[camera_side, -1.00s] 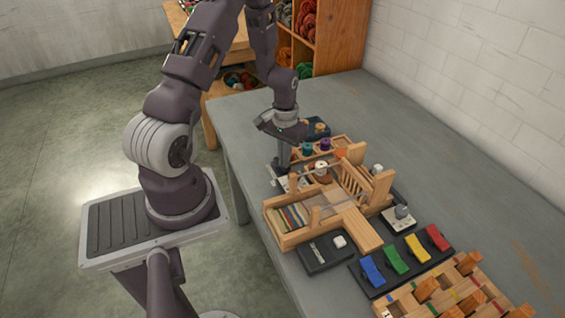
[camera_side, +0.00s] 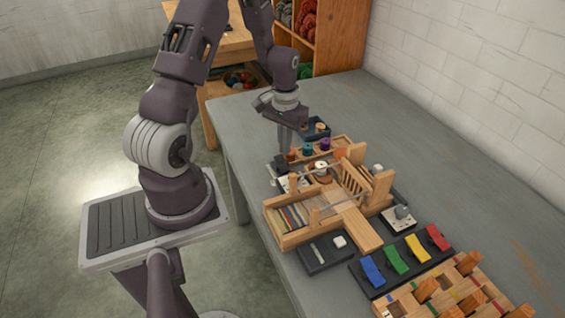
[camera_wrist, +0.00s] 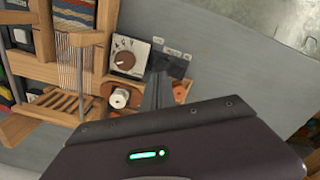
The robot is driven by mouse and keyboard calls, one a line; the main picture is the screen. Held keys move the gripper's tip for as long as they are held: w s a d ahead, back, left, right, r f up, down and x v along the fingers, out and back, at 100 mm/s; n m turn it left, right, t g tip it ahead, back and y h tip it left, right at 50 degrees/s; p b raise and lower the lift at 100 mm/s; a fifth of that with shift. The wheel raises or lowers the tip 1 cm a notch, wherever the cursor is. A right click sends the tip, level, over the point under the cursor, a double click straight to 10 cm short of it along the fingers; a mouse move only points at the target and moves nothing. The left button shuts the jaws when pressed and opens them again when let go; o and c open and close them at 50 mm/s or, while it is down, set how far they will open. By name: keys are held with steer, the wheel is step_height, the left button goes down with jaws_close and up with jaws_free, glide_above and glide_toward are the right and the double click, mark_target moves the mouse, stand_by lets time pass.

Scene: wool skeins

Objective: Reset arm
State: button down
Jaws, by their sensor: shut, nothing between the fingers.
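My gripper (camera_side: 284,157) points down above the far left part of the grey table, behind the small wooden loom (camera_side: 292,240). Its fingers are together with nothing between them. In the wrist view my gripper (camera_wrist: 160,78) is seen from behind, with its fingers in front of a dark labelled panel (camera_wrist: 175,62). A white box with a brown dial (camera_wrist: 124,60) is just left of the fingers. A white spool (camera_wrist: 118,98) is nearer the gripper body. My gripper hides part of the wooden spool holder.
On the grey table (camera_side: 450,180) several coloured spools (camera_side: 307,149) and a dark blue tray (camera_side: 316,133) are near my gripper. A board of coloured levers (camera_side: 397,260) and a wooden peg rack (camera_side: 440,295) stand in front. The table's back right is clear.

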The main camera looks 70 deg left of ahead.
steer(key=shift+r, duration=0.8)
steer(key=d+r+m+t+y, duration=0.1)
steer(key=d+r, duration=0.4)
steer(key=r, duration=0.3)
steer(key=d+r+m+t, duration=0.1)
steer(key=d+r+m, duration=0.1)
steer(key=d+r, duration=0.4)
steer(key=s+d+r+m+t, duration=0.1)
steer(key=s+d+r, duration=0.4)
steer(key=s, duration=0.2)
steer(key=s+d+r+m+t+h, duration=0.1)
steer(key=s+d+r+m+t, duration=0.1)
steer(key=s+d+r, duration=0.3)
steer(key=shift+s+d+t, duration=0.25)
steer(key=shift+s+t, duration=0.05)
steer(key=shift+s, duration=0.65)
steer(key=c, duration=2.1)
jaws_free()
steer(key=shift+r, duration=0.15)
